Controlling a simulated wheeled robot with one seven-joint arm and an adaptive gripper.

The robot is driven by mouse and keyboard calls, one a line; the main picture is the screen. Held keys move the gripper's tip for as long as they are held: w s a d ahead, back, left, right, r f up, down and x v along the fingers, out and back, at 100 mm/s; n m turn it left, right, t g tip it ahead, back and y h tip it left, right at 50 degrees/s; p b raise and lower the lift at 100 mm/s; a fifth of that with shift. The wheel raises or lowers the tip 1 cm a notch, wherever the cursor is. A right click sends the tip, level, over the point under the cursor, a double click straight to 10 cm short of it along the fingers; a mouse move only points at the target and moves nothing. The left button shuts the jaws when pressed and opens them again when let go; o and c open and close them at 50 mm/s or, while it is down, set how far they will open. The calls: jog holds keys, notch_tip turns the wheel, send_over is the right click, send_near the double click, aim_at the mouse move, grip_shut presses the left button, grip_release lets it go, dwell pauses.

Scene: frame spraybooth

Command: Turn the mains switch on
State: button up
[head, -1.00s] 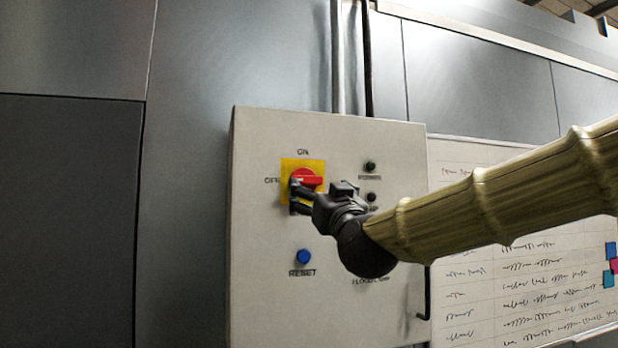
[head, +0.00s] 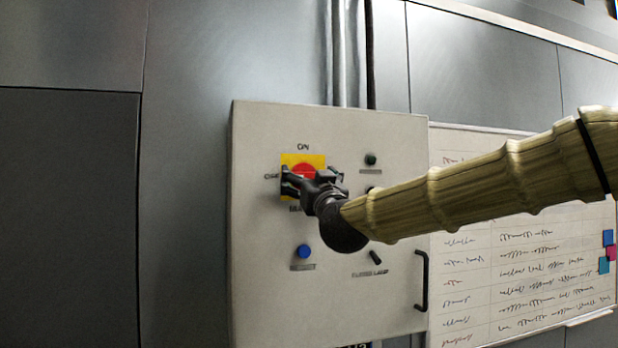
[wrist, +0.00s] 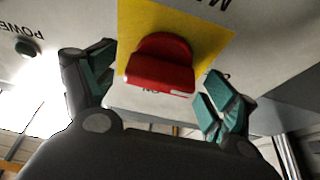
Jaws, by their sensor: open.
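The mains switch is a red knob (head: 304,170) on a yellow square plate (head: 318,160), high on the grey control box. The label ON is above it, and another label at its left is partly covered. In the wrist view the red knob (wrist: 161,62) shows upside down, with a raised bar and a small white mark at the bar's lower right. My gripper (head: 308,181) is open in front of the knob, one finger to each side. In the wrist view the gripper's teal-padded fingers (wrist: 158,90) flank the knob, with visible gaps. The knob's exact pointing direction is unclear.
The control box (head: 255,300) also has a blue reset button (head: 304,251), a dark power button (head: 371,160), a small floodlamp switch (head: 376,257) and a door handle (head: 422,281). Conduits (head: 340,50) run up above it. A whiteboard (head: 470,310) is at the right.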

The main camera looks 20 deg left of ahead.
jog(key=c, duration=1)
